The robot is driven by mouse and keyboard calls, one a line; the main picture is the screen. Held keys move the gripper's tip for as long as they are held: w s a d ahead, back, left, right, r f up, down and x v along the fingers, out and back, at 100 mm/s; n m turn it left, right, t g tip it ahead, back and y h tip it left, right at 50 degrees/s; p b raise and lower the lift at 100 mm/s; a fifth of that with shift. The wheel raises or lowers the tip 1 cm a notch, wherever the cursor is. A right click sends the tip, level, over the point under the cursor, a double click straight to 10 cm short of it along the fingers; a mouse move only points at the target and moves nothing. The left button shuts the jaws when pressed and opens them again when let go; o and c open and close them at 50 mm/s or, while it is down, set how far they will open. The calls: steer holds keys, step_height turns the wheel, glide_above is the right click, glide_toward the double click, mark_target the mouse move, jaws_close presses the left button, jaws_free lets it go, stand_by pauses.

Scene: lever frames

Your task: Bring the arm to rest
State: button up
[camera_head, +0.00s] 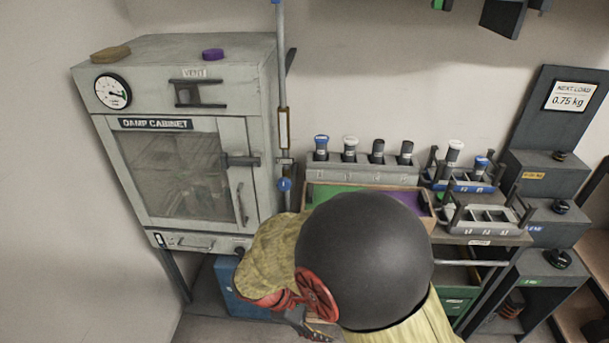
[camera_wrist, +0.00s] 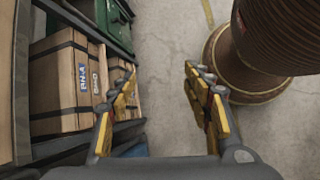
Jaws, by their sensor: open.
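My arm shows in the head view as a large dark round joint with yellowish covered links and a red wheel-like part, at the lower middle in front of the bench. My gripper (camera_wrist: 165,78) is open and empty in the wrist view, its two yellow-and-grey fingers apart over the concrete floor. In the head view only a dark part of it (camera_head: 312,326) shows at the bottom edge, below the red part. The arm hides part of the bench front.
A damp cabinet (camera_head: 180,125) with a closed door stands at left. The bench holds a rack of dark bottles (camera_head: 362,171) and a grey tray rack (camera_head: 490,218). Boxes (camera_wrist: 62,85) on a shelf lie close left of the fingers. Bare floor (camera_wrist: 168,40) lies between the fingertips.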

steer(key=s+d+r+m+t+y, duration=0.1)
steer(key=s+d+r+m+y, duration=0.1)
steer(key=r, duration=0.7)
steer(key=s+d+r+m+t+y+p, duration=0.1)
steer(key=s+d+r+m+t+y, duration=0.1)
steer(key=s+d+r+m, duration=0.3)
steer(key=s+d+r+m+t+y, duration=0.1)
steer(key=s+d+r+m+y, duration=0.2)
steer(key=d+r+m, duration=0.4)
step_height(320, 180, up, 7)
steer(key=shift+s+d+f+m+t+p, duration=0.15)
steer(key=shift+s+f+m+t+p, duration=0.05)
steer(key=shift+s+m+t+p, duration=0.25)
